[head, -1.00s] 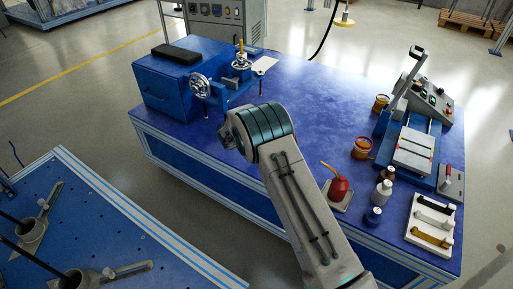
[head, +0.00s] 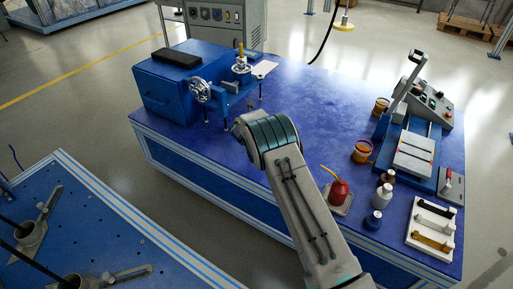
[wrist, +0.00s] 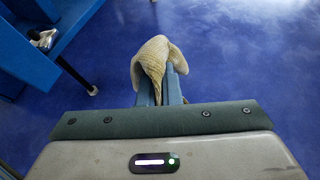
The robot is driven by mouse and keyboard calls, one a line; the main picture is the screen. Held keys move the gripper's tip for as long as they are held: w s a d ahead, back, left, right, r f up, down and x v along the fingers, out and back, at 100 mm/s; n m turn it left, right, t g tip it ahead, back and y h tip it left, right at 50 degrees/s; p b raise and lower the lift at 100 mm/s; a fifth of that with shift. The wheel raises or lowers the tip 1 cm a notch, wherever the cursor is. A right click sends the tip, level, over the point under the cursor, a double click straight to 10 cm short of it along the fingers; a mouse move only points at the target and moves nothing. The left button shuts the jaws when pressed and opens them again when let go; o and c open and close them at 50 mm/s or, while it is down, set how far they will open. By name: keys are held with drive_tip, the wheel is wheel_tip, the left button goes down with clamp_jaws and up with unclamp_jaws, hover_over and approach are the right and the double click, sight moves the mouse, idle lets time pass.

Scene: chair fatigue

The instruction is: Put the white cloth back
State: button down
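The white cloth (wrist: 152,62) looks cream in the wrist view. It is bunched and draped over the tips of my gripper (wrist: 160,86), whose two blue-grey fingers are closed together on it. The blue table top (wrist: 235,60) lies beneath, with the cloth apparently above it; the height is hard to judge. In the head view, my own arm hides the gripper and the cloth.
A blue machine with a handwheel (head: 200,90) stands at the table's back left, with a pale flat piece (head: 265,69) beside it. A red oil can (head: 339,191), bottles (head: 383,194) and a white tray (head: 418,232) stand at right. The table's middle is clear.

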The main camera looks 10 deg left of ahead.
drive_tip(key=shift+n+y, duration=0.5)
drive_tip(key=f, duration=0.2)
drive_tip(key=s+f, duration=0.1)
drive_tip(key=f, duration=0.1)
drive_tip(key=s+d+f, duration=0.1)
drive_tip(key=f, duration=0.1)
drive_tip(key=shift+f, duration=0.2)
drive_tip(key=shift+s+d+f, duration=0.25)
drive_tip(key=shift+s+d, duration=0.15)
drive_tip(key=shift+s, duration=0.95)
drive_tip(key=shift+s+d+f, duration=0.25)
drive_tip(key=shift+s+d, duration=0.15)
drive_tip(key=shift+s, duration=0.95)
drive_tip(key=shift+s+d+f, duration=0.25)
drive_tip(key=shift+s+d, duration=0.15)
drive_tip(key=shift+s, duration=0.95)
drive_tip(key=c, duration=1.2)
unclamp_jaws()
drive_tip(key=shift+r, duration=0.1)
